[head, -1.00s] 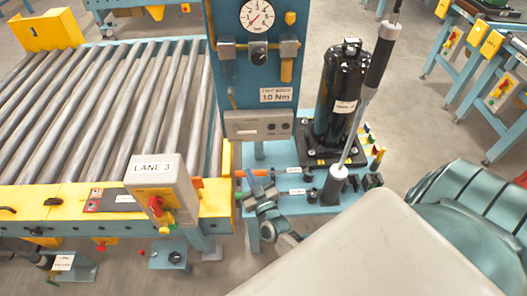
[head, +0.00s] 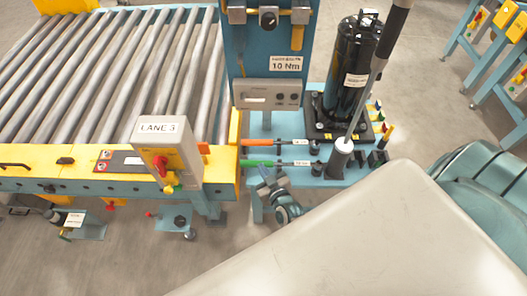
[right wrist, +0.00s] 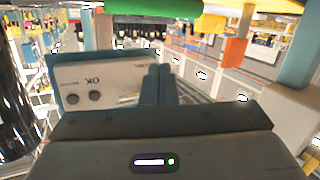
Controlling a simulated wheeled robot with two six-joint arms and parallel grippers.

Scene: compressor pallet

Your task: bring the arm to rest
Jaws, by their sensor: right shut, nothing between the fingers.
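My right gripper (head: 268,176) shows in the head view at the front edge of the blue bench, below the two screwdriver-like tools. Its fingers are together and empty. In the right wrist view, the shut fingers (right wrist: 158,84) point toward a grey panel (right wrist: 100,82) with two dark knobs. My pale right arm covers the lower right of the head view. My left gripper is not in view.
An orange-handled tool (head: 257,142) and a green-handled tool (head: 257,163) lie on the bench (head: 310,181). A black compressor (head: 345,75) stands behind. A LANE 3 control box (head: 167,150) and roller conveyor (head: 110,75) are left. Floor below the conveyor is partly open.

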